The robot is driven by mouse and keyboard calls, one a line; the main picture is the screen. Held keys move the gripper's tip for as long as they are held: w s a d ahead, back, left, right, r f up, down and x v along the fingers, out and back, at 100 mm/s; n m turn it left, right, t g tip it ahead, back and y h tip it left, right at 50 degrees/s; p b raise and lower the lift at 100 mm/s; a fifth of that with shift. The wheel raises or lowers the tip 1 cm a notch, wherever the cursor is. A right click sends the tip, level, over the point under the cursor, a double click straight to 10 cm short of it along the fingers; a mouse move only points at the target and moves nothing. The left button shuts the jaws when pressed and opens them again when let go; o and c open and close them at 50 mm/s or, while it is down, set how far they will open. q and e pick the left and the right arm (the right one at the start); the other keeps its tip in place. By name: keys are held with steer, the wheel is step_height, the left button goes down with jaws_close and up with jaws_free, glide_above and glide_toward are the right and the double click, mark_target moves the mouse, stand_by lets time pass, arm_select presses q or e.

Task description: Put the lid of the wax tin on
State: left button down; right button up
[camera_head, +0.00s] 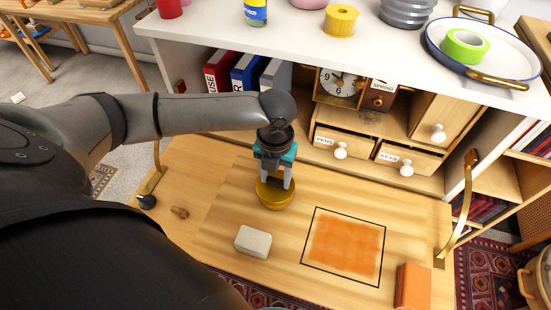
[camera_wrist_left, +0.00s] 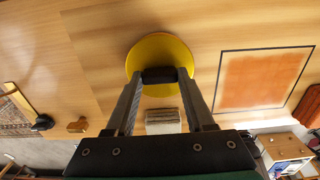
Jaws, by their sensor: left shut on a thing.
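The yellow wax tin (camera_head: 275,200) stands on the wooden desk flap, below my left gripper (camera_head: 274,181). My left gripper is shut on the dark knob of what looks like the tin's lid. In the left wrist view the round yellow lid (camera_wrist_left: 160,50) fills the space beyond the fingertips (camera_wrist_left: 160,75) and hides what is under it. In the head view the lid and tin look lined up, but I cannot tell whether the lid is seated or just above. My right gripper is not in view.
A grey-white block (camera_head: 253,241) lies in front of the tin. An orange square with a black outline (camera_head: 345,245) is to the right, with an orange block (camera_head: 412,286) beyond. A small wooden piece (camera_head: 180,212) lies left. Drawers (camera_head: 340,143) and binders (camera_head: 247,72) stand behind.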

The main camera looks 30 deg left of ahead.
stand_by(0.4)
arm_select(q)
steer(key=shift+p, duration=0.45)
stand_by(0.5)
steer(key=shift+p, duration=0.45)
steer(key=shift+f+b, duration=0.5)
steer(key=shift+f, duration=0.5)
steer(key=shift+c, duration=0.9)
jaws_free()
steer(key=shift+r, duration=0.15)
